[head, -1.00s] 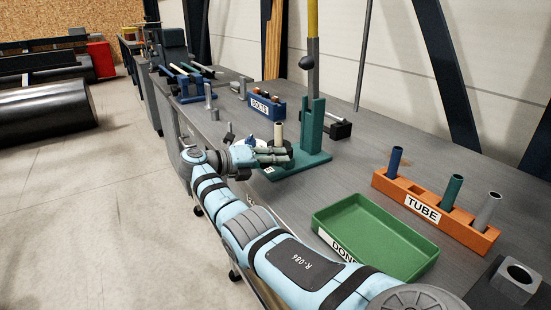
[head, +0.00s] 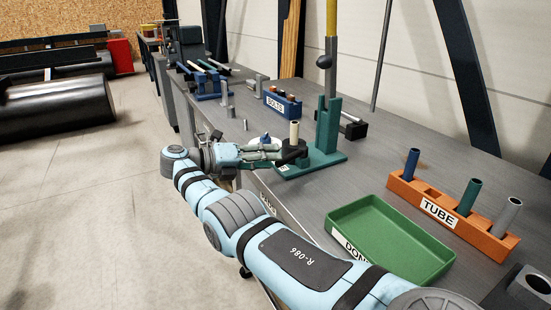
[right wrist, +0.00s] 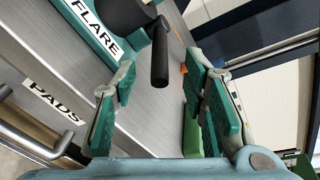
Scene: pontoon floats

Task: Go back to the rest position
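My right gripper (head: 278,152) is over the near edge of the workbench, beside the green press (head: 326,130). In the right wrist view its two green-padded fingers (right wrist: 160,105) are spread wide with nothing between the pads. A black rod or handle (right wrist: 160,58) and the green base labelled FLARE (right wrist: 97,42) lie beyond the fingertips. In the head view a cream tube (head: 294,132) stands upright at the press, just past the fingertips; I cannot tell any contact. My left gripper is not in view.
A green DONE tray (head: 385,240) looks empty on the bench. Right of it an orange TUBE rack (head: 440,211) holds blue, teal and grey tubes. A blue BOLTS holder (head: 282,103) stands behind the press.

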